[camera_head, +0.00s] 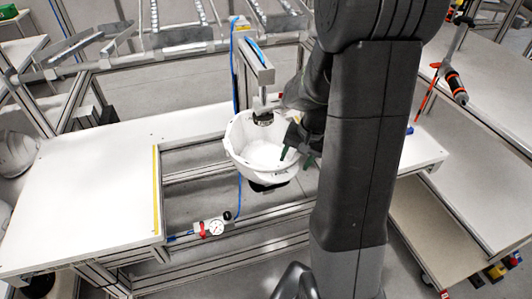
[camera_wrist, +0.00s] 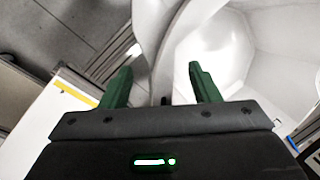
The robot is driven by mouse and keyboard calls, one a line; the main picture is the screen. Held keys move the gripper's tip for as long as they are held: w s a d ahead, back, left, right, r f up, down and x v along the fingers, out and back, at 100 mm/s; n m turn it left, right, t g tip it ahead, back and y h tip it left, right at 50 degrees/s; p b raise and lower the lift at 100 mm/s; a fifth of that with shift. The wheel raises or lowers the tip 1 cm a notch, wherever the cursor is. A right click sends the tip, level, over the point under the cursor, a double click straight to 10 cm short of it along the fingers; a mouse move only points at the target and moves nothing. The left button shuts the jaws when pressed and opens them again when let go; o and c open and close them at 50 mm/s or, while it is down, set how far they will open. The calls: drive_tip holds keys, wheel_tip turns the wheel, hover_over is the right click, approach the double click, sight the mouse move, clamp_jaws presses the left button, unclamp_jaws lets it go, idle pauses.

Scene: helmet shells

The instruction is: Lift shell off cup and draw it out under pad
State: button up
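The white helmet shell (camera_head: 262,158) sits open side up like a bowl on the dark cup (camera_head: 268,186), whose lower part shows beneath it. The dark round pad (camera_head: 263,119) hangs from the press arm over the shell's far part, near the rim. My gripper (camera_head: 297,158) is at the shell's right side, with one green finger inside the rim and the other outside. In the wrist view my gripper (camera_wrist: 161,78) has its fingers wide apart, with the wall of the shell (camera_wrist: 165,45) between them. I see no contact.
The press column and arm (camera_head: 256,65) stand behind the shell. White tabletops lie left (camera_head: 85,195) and right (camera_head: 425,150) of the frame opening. A gauge with a red valve (camera_head: 212,228) is on the front rail. A roller rack (camera_head: 175,25) is behind.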

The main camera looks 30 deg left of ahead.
clamp_jaws()
drive_tip(key=shift+r, duration=0.1)
drive_tip(key=shift+r+p, duration=0.7)
drive_tip(key=shift+r, duration=0.25)
drive_tip(key=shift+w+r+p, duration=0.15)
drive_tip(key=shift+r+p, duration=0.55)
drive_tip(key=shift+r, duration=0.15)
drive_tip(key=shift+a, duration=0.1)
